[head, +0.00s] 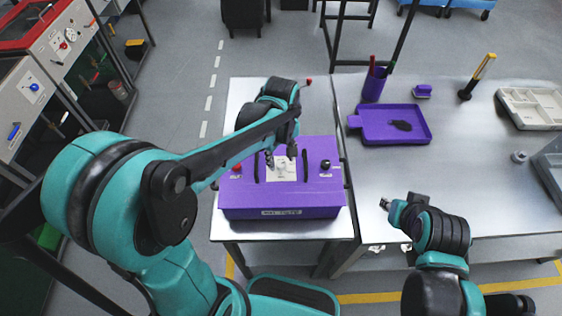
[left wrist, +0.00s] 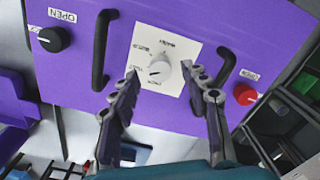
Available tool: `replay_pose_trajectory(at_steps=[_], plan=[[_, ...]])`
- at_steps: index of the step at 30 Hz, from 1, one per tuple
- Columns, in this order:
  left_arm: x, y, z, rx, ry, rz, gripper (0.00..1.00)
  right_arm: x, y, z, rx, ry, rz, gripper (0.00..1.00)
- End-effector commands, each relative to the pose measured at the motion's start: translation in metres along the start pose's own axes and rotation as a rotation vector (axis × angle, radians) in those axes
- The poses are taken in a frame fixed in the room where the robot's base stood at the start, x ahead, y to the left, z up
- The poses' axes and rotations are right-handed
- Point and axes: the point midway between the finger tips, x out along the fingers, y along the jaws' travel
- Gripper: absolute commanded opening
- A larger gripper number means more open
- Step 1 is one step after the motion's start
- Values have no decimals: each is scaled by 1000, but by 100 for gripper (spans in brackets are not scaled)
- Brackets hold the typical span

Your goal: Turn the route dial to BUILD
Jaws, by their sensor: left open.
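The route dial (left wrist: 160,69) is a white knob on a white label plate (left wrist: 181,50), with small printed words around it that I cannot read surely. A dark mark on the knob seems to face lower left in the left wrist view. The plate sits on the top of a purple housing (head: 282,199). My left gripper (left wrist: 164,75) is open, its fingertips either side of the knob with gaps; it also shows from above in the head view (head: 281,156). I cannot tell their height over the plate. My right gripper (head: 390,204) is over the right table, jaws unclear.
Black handles (left wrist: 103,50) (left wrist: 223,70) flank the plate. A black knob (left wrist: 52,40) labelled OPEN and a red knob (left wrist: 244,94) are farther out. A purple tray (head: 368,135), a pen cup (head: 374,84) and a white organizer (head: 536,108) stand on the right table.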

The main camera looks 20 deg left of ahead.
Motion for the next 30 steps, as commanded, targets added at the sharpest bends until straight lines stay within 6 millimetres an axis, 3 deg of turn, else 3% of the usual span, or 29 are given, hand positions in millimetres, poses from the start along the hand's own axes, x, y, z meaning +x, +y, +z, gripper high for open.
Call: replay_pose_trajectory(at_steps=[4,13,18,30], plan=[[13,0,0,0,0,0,46,4,0,3,0,0,0,30],[15,0,0,1,0,1,46,4,0,2,0,0,0,30],[15,0,0,1,0,1,1,4,0,2,0,0,0,30],[15,0,0,39,0,1,0,3,0,2,0,0,0,30]])
